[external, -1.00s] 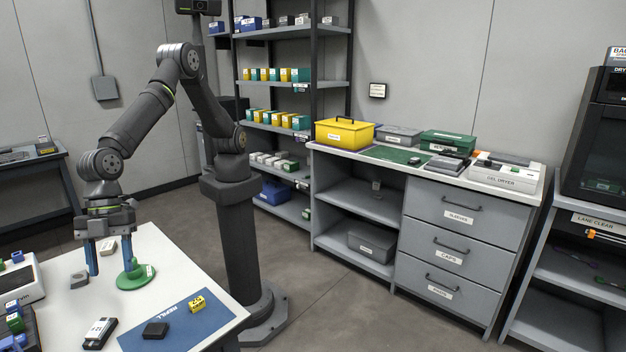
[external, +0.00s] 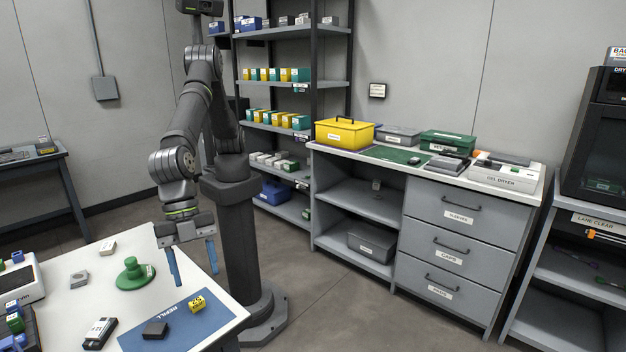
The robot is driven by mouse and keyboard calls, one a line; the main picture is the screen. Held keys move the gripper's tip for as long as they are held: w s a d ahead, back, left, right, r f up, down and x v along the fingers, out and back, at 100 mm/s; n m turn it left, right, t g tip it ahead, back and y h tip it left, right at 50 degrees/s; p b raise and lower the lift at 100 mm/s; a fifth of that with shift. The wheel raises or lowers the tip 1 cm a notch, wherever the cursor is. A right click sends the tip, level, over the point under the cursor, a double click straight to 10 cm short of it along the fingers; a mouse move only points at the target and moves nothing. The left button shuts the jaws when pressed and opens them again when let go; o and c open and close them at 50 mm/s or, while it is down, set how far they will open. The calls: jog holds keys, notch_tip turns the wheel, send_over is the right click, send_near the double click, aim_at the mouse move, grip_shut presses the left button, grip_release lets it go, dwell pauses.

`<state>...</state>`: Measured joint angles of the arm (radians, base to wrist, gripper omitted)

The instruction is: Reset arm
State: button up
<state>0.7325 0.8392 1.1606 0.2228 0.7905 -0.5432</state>
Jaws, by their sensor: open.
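My gripper (external: 192,266) has two blue fingers spread apart with nothing between them. It points down above the right edge of the white worktable (external: 75,312), to the right of a green round-based piece with a knob (external: 130,277). The green piece stands upright on the table and the gripper is apart from it. My arm is bent down from its column behind the table.
On the table are a blue mat (external: 198,326) with a yellow block (external: 197,304) and a dark block (external: 155,330), a dark labelled device (external: 98,334), and a grey nut-like part (external: 79,280). A drawer cabinet (external: 455,240) and shelving stand behind; floor between is clear.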

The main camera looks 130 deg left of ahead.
jog(key=w+a+n, duration=0.1)
jog(key=w+a, duration=0.4)
jog(key=a, duration=0.3)
jog(key=w+a+n+y, duration=0.1)
jog(key=w+a+n, duration=0.1)
jog(key=w+a, duration=0.3)
jog(key=w+a+r+n, duration=0.1)
jog(key=w+a, duration=0.5)
jog(key=a, duration=0.5)
jog(key=shift+a+n+y, duration=0.3)
jog(key=shift+y, duration=0.1)
jog(key=shift+r, duration=0.1)
